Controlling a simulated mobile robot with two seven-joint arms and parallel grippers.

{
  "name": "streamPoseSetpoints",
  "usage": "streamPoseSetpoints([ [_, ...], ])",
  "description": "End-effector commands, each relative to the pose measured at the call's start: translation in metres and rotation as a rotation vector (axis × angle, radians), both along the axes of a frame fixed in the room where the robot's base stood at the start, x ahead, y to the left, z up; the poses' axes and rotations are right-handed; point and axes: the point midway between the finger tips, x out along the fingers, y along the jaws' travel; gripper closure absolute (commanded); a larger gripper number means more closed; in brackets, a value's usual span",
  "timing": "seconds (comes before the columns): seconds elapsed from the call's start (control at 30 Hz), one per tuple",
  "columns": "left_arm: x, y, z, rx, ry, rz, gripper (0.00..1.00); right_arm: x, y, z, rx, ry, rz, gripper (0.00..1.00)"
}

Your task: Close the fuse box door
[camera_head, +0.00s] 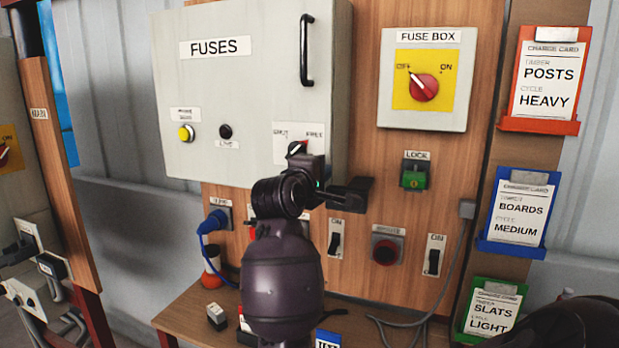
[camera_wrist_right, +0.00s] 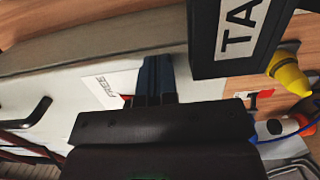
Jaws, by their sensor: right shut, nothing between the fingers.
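The fuse box door (camera_head: 235,90) is the light grey panel labelled FUSES, with a black bar handle (camera_head: 306,50) at its upper right. The panel looks upright near its box, and I see no clear gap. My left gripper is out of view.
A FUSE BOX switch (camera_head: 424,87) points to OFF, right of the door. Below it are a green lock (camera_head: 414,175), a red button (camera_head: 385,250) and rocker switches. A blue plug (camera_head: 212,222) sits below the door. A bench (camera_head: 185,318) runs beneath. Card holders hang at right.

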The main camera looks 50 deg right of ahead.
Motion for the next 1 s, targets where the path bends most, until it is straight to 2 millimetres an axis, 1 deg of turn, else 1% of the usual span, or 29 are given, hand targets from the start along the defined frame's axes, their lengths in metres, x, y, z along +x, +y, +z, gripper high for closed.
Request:
streamPoseSetpoints([
  [0.03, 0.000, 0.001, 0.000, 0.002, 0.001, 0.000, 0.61, 0.000, -0.006, 0.005, -0.010, -0.007, -0.005, 1.00],
  [0.1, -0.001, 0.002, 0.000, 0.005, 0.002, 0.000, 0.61, 0.000, -0.008, 0.006, -0.012, -0.009, -0.006, 1.00],
  [0.43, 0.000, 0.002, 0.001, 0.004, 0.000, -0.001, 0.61, 0.000, -0.009, 0.009, -0.013, -0.013, -0.007, 1.00],
  [0.57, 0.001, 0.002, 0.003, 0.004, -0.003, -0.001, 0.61, -0.001, -0.008, 0.018, -0.012, -0.018, -0.007, 1.00],
  [0.67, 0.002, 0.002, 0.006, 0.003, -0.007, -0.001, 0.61, -0.001, -0.007, 0.032, -0.013, -0.020, -0.007, 1.00],
  [1.0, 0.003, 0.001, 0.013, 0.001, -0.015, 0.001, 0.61, -0.004, -0.002, 0.099, -0.011, -0.021, -0.007, 1.00],
])
